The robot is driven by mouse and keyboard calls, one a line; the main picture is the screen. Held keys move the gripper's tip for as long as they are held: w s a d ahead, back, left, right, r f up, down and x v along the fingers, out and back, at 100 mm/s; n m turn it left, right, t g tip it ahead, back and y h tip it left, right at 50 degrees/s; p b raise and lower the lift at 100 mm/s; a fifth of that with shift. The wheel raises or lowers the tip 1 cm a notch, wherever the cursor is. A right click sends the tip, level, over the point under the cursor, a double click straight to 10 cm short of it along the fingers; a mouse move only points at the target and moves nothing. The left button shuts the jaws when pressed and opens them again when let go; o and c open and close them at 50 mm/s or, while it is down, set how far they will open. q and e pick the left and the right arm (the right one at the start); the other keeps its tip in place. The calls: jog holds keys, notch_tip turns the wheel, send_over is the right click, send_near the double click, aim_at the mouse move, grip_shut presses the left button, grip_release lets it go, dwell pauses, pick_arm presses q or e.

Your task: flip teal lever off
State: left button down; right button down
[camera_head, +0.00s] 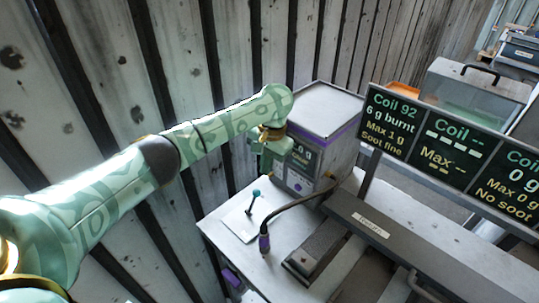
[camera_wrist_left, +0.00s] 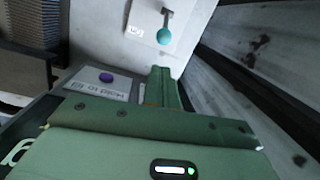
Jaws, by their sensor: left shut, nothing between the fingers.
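The teal lever (camera_head: 255,195) is a thin stalk with a round teal knob, on a pale plate (camera_head: 240,226) on the bench top. In the head view it stands tilted slightly to the right. The left wrist view shows its knob (camera_wrist_left: 165,36) and dark stalk beyond my fingers. My left gripper (camera_head: 265,166) is shut and empty, above and a little behind the lever, in front of the grey box. Its green fingers also show in the left wrist view (camera_wrist_left: 162,76), apart from the knob. My right gripper is not in view.
A grey box with purple trim (camera_head: 326,108) stands close behind my gripper. A dark cable with a purple end (camera_head: 264,243) runs right of the lever. A display board (camera_head: 440,152) and dark machine bed fill the right. A plank wall borders the left.

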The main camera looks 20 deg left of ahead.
aim_at(253, 202)
pick_arm(q)
jog(key=f+b, duration=0.1)
jog(key=f, duration=0.1)
jog(key=f+b, duration=0.1)
jog(key=f, duration=0.1)
jog(key=f+b, duration=0.1)
jog(key=f, duration=0.2)
jog(key=shift+s+a+f, duration=0.1)
jog(key=shift+s+a, duration=0.25)
